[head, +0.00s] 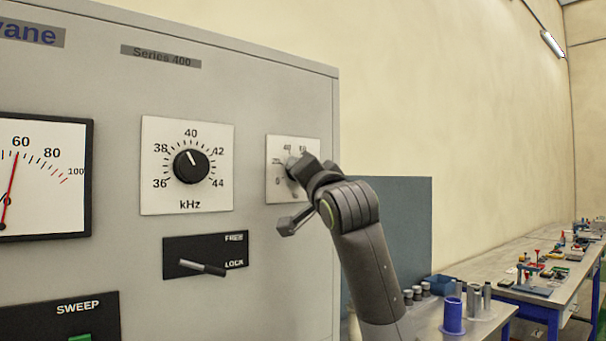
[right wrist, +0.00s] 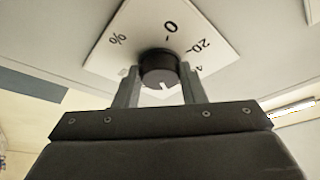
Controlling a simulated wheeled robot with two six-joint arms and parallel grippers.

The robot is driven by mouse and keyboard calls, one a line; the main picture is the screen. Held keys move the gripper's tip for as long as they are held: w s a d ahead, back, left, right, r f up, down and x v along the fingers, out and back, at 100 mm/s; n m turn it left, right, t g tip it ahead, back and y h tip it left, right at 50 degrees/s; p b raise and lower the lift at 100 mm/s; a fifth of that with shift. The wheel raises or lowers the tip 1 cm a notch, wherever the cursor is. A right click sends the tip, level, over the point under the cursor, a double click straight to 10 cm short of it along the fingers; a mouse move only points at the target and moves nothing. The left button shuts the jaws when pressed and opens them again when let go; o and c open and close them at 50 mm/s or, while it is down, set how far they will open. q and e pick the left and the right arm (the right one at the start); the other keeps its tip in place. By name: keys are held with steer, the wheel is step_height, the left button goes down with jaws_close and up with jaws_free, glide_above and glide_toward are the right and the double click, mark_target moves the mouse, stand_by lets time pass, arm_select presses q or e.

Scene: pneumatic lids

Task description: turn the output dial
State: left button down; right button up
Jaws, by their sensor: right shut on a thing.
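The output dial (right wrist: 159,68) is a small black knob on a white percent scale plate (right wrist: 112,50) in the right wrist view. Its white mark faces the lower side of that view, away from the 0. My right gripper (right wrist: 160,85) is shut on the dial, one finger on each side of it. In the head view the scale plate (head: 308,150) is at the panel's right edge, and my right gripper (head: 294,171) covers most of the dial there. My left gripper is out of view.
On the grey panel (head: 270,70), left of my gripper, are a kHz dial (head: 191,166), a FREE/LOCK lever (head: 203,267) and a meter (head: 40,178). A bench (head: 470,322) with a blue cup (head: 453,315) and cylinders stands at lower right.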

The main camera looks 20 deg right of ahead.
stand_by(0.5)
steer(key=o, duration=1)
steer(key=b+v, duration=0.5)
steer(key=v, duration=1.2)
steer(key=shift+s+b, duration=0.2)
steer(key=shift+b, duration=0.15)
